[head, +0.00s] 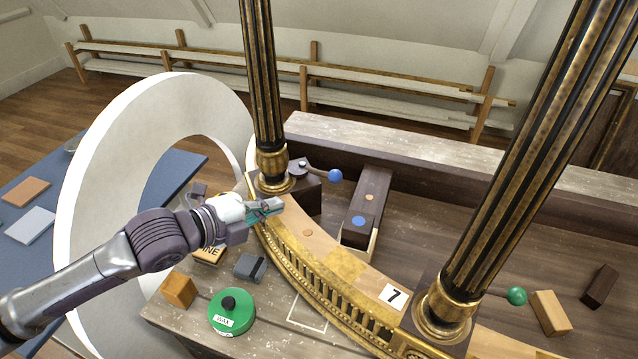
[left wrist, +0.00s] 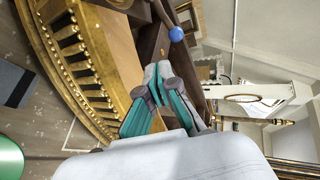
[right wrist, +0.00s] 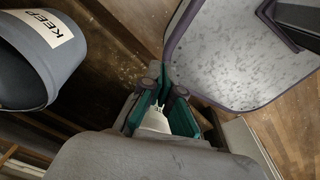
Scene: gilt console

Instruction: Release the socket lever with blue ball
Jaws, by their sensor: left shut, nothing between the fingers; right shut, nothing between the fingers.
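The blue ball (head: 335,175) is on the end of a thin lever (head: 318,169) that runs from a pivot on a dark socket block (head: 300,190) at the foot of the left column. My left gripper (head: 280,204) is shut and empty over the gilt curved rail, in front of that block and apart from the ball. In the left wrist view the blue ball (left wrist: 176,34) is beyond the shut fingertips (left wrist: 157,68). My right gripper (right wrist: 156,75) is shut and empty in the right wrist view, away from the socket; it does not show in the head view.
A green ball (head: 516,296) is by the right column (head: 447,305). A dark box with a blue disc (head: 366,205) lies behind the rail. A grey bucket marked KEEP (right wrist: 40,60) is near my right gripper.

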